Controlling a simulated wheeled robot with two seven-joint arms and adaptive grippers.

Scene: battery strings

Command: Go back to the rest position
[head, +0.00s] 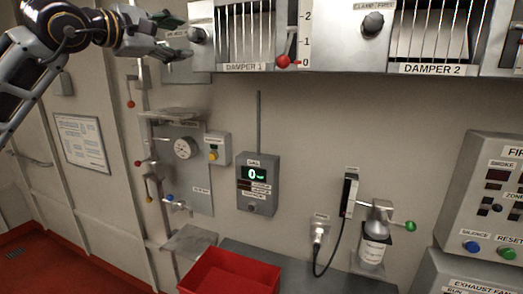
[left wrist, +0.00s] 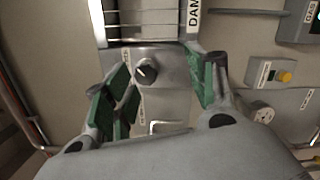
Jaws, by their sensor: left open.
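My left gripper (head: 168,36) is at the upper left of the head view, at the end of my left arm. Its green-padded fingers are apart, and it is empty. In the left wrist view the same gripper (left wrist: 164,82) shows open, with a dark round knob (left wrist: 146,72) between its fingers in the picture. The fingers do not appear closed on the knob. That knob (head: 197,34) also shows just right of the fingertips in the head view, on the panel left of Damper 1. My right gripper is not in view.
The Damper 1 housing (head: 244,68) with a red-tipped lever (head: 283,61) is close right of my left gripper. Below are a gauge panel (head: 198,182), a gas meter (head: 257,190) and a red bin (head: 232,272). A fire panel (head: 489,190) stands at right.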

